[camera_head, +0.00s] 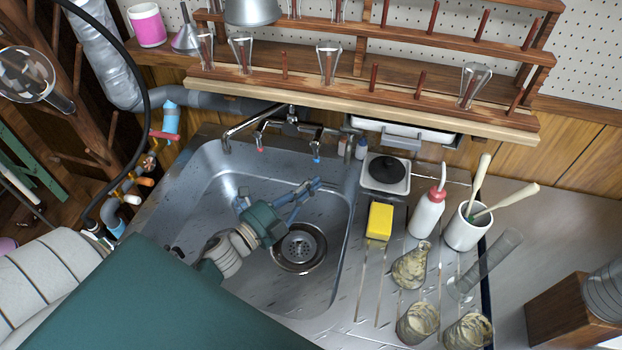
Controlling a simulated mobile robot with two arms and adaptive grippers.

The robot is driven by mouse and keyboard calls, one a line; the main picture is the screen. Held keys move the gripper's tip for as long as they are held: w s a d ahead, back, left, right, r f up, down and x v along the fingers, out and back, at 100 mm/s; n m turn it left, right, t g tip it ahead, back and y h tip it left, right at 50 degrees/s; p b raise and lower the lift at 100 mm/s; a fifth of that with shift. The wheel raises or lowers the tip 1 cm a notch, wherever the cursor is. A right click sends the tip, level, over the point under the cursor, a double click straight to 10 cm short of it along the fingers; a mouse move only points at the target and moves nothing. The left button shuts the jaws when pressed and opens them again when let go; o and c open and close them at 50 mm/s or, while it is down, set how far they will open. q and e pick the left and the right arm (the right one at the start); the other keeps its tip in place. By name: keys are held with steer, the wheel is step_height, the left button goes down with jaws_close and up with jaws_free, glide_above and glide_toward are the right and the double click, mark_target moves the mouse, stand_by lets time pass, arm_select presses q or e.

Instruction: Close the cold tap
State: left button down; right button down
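The cold tap (316,158) has a blue-marked handle. It sits on the right branch of the chrome mixer at the back of the steel sink (190,185). The hot tap (261,148), with a red mark, is to its left, beside the spout (240,128). My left gripper (314,184) is over the sink basin, in front of and below the cold tap in the picture. A gap shows between its tips and the handle. Its blue-grey fingers are seen nearly edge-on, so their opening is unclear. Nothing shows held. My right gripper is out of view.
A wooden rack (250,82) with glassware overhangs the sink's back. A yellow sponge (379,221), wash bottle (427,213), white pot (467,228) and several stained glass vessels stand on the drainboard at right. Pipes with small valves (149,163) are at left.

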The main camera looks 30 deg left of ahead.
mark_target(316, 151)
arm_select(q)
steer(key=x, duration=0.7)
steer(key=shift+w+b, duration=0.35)
steer(key=shift+b, duration=0.05)
steer(key=a, duration=0.3)
steer(key=shift+w+a+f+b, duration=0.1)
steer(key=shift+w+a+b, duration=0.1)
steer(key=shift+a+b, duration=0.1)
steer(key=shift+s+a+m+p, duration=0.1)
steer(key=shift+a+m+p, duration=0.3)
steer(key=shift+a+p, duration=0.15)
